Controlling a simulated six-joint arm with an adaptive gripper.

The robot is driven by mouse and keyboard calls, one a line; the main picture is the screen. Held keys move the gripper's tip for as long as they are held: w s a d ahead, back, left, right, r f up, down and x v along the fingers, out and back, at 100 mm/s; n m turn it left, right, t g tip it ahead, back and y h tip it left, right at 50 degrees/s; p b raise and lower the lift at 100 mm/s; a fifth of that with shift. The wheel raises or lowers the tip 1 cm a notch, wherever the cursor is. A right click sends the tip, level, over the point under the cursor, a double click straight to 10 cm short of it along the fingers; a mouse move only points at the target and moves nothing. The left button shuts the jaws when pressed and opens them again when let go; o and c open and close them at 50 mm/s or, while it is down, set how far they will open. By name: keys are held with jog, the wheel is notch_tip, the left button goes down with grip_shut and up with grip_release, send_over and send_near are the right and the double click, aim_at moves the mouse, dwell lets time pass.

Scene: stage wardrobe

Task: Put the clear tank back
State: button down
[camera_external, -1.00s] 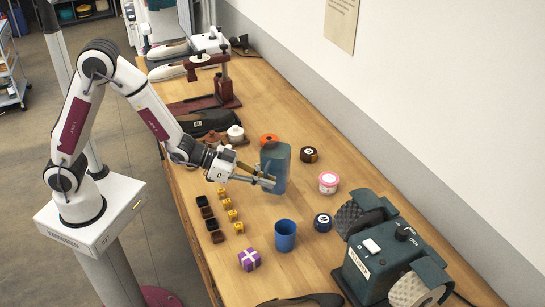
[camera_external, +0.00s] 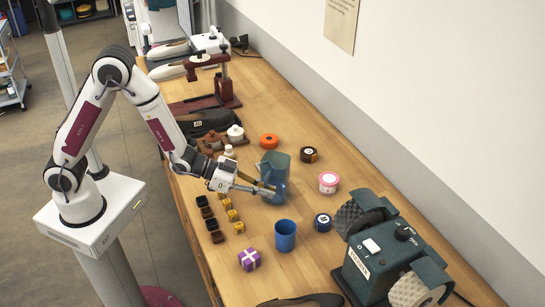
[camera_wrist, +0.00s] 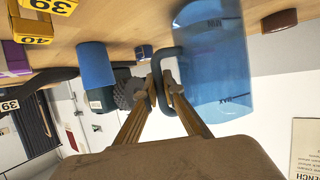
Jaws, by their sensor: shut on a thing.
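The clear tank (camera_external: 276,165) is a see-through blue vessel with a side handle, over the middle of the bench in the external view. My gripper (camera_external: 267,188) is shut on its handle from the left. In the wrist view the tank (camera_wrist: 215,65) fills the upper right, with MAX and MIN marks. Its dark handle (camera_wrist: 161,60) runs between my fingertips (camera_wrist: 164,85). The wrist picture shows the bench at the top. Whether the tank's base touches the bench is unclear.
A blue cup (camera_external: 285,236), a dark blue roll (camera_external: 322,223), a pink-and-white tub (camera_external: 328,182), a black roll (camera_external: 309,154) and an orange ring (camera_external: 269,141) stand around the tank. Numbered yellow blocks (camera_external: 233,215) lie left. A green twin-wheel machine (camera_external: 382,255) stands right.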

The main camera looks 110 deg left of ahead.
jog(key=shift+f, duration=0.35)
jog(key=c, duration=2.2)
grip_release()
jog(key=shift+o, duration=0.2)
jog(key=shift+r, duration=0.1)
jog(key=shift+s+r, duration=0.1)
jog(key=shift+s, duration=0.05)
jog(key=v, duration=0.7)
jog(key=shift+d, duration=0.15)
